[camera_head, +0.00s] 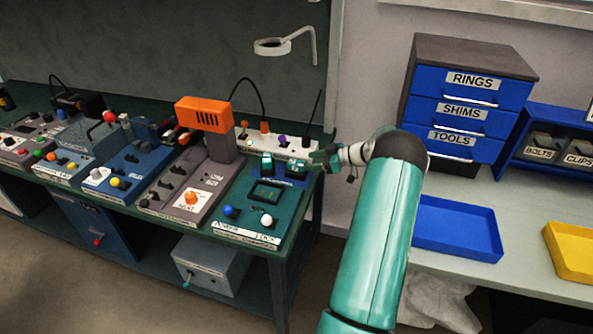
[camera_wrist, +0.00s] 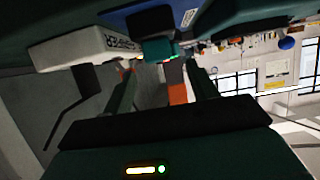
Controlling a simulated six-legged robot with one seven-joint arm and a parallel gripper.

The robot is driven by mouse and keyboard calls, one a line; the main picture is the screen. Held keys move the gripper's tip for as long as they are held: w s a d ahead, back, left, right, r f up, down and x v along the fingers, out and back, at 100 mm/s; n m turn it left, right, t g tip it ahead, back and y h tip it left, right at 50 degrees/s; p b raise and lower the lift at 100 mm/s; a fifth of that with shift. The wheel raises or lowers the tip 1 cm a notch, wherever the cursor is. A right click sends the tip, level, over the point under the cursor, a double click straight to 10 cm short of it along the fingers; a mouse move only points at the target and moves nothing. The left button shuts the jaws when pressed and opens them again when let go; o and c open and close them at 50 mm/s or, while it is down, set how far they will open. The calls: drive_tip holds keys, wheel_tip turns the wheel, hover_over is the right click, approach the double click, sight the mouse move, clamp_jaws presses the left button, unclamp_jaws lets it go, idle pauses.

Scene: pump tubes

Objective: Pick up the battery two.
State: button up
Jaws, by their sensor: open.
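Two small dark blocks with green lights stand at the back of the teal bench panel, a left one (camera_head: 267,161) and a right one (camera_head: 296,167). They look like batteries, but I cannot read which is battery two. My gripper (camera_head: 317,157) is just right of the right block in the head view. In the wrist view my gripper (camera_wrist: 160,70) is open, its two fingers apart and nothing held between them. A dark teal block (camera_wrist: 158,48) with green lights lies just beyond the fingertips. Whether the fingers touch it is hard to tell.
A white strip (camera_head: 283,145) with coloured knobs runs behind the blocks. An orange-headed device (camera_head: 204,114) stands to the left. A lamp arm (camera_head: 285,45) hangs above. Blue drawers (camera_head: 462,110) and a blue tray (camera_head: 455,228) are on the right. Several control panels fill the bench's left.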

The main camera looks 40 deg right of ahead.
sight(298, 162)
drive_tip(key=x, duration=0.8)
drive_tip(key=shift+w+f, duration=0.1)
drive_tip(key=shift+f, duration=0.1)
drive_tip(key=shift+r, duration=0.1)
clamp_jaws()
